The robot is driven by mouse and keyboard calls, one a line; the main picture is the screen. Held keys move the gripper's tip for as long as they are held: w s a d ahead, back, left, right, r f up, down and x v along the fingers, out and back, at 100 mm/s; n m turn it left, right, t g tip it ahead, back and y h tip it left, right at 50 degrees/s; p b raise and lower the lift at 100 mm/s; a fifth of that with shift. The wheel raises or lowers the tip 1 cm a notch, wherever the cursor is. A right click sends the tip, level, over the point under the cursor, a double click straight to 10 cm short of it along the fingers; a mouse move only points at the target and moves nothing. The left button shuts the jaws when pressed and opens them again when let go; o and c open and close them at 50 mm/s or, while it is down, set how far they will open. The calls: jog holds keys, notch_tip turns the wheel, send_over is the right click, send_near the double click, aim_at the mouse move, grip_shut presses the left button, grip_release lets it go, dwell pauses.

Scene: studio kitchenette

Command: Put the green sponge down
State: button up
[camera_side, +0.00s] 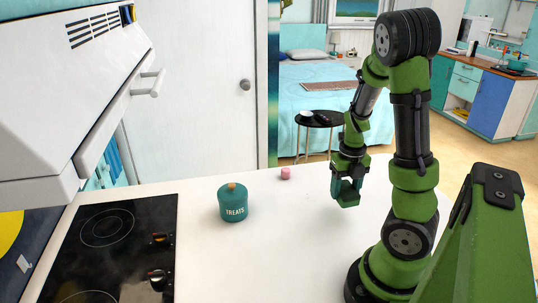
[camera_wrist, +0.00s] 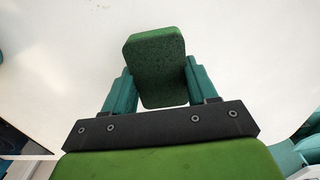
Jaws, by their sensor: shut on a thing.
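The green sponge (camera_wrist: 155,62) is a small rounded block with a dark speckled face. In the wrist view it sits between the two teal fingers of my gripper (camera_wrist: 157,85), which is shut on it. In the side view my gripper (camera_side: 346,190) points down over the right part of the white counter (camera_side: 270,245), with the sponge (camera_side: 348,200) at its tips. The sponge looks close to the counter top, but I cannot tell whether it touches it.
A teal treats jar (camera_side: 233,203) with a knobbed lid stands left of my gripper. A small pink object (camera_side: 286,173) lies near the counter's back edge. A black cooktop (camera_side: 110,245) fills the left side. The counter between jar and gripper is clear.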

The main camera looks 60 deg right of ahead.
send_over(325, 179)
jog(key=shift+s+f, duration=0.1)
jog(key=shift+f, duration=2.35)
jog(key=shift+f, duration=0.15)
jog(key=o, duration=1)
